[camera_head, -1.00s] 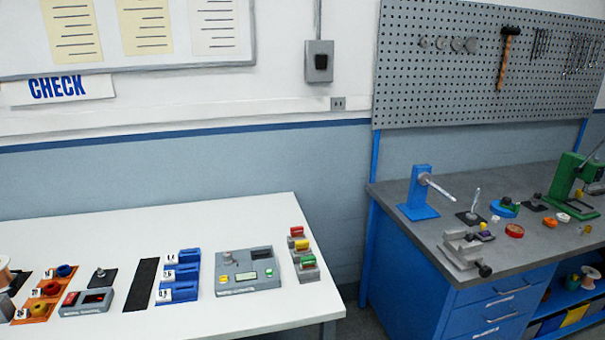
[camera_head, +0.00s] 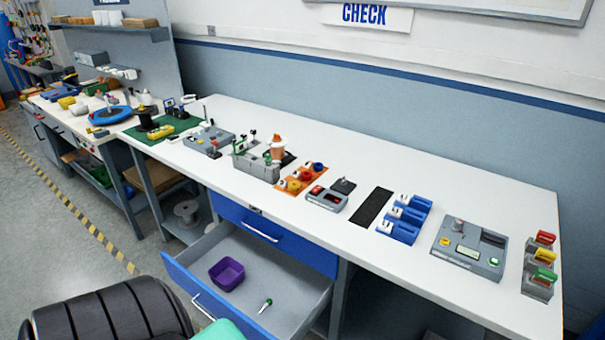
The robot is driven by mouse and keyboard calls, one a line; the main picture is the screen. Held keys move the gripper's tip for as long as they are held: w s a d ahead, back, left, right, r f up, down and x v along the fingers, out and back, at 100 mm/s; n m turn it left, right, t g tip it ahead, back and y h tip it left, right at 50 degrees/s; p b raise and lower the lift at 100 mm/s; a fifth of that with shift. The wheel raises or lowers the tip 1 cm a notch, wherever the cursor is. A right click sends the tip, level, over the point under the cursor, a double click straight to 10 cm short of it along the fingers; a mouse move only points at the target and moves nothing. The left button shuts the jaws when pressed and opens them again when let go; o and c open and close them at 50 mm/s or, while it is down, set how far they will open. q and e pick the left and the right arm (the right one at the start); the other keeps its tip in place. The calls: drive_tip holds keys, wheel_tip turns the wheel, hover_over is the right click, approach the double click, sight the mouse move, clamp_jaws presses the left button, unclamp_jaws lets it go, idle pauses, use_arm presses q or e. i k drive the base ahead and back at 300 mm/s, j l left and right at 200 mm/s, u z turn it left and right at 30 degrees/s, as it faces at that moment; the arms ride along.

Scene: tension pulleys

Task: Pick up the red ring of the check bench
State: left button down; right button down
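The white check bench (camera_head: 400,158) runs diagonally across the view, under the CHECK sign. An orange tray (camera_head: 283,187) near its middle holds a few small rings in a row. The middle ring (camera_head: 305,176) looks red or orange; it is small, so its exact shade is hard to tell. A yellow ring (camera_head: 293,186) is on its near-left side and a blue ring (camera_head: 318,167) on its far-right side. Neither of my grippers is in view, and nothing is touching the rings.
A grey device (camera_head: 326,199), a black strip (camera_head: 373,208) and blue holders (camera_head: 405,220) stand right of the tray. A grey fixture (camera_head: 255,162) is left.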

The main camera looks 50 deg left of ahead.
sight(306, 176)
drive_tip(key=u, duration=1.45)
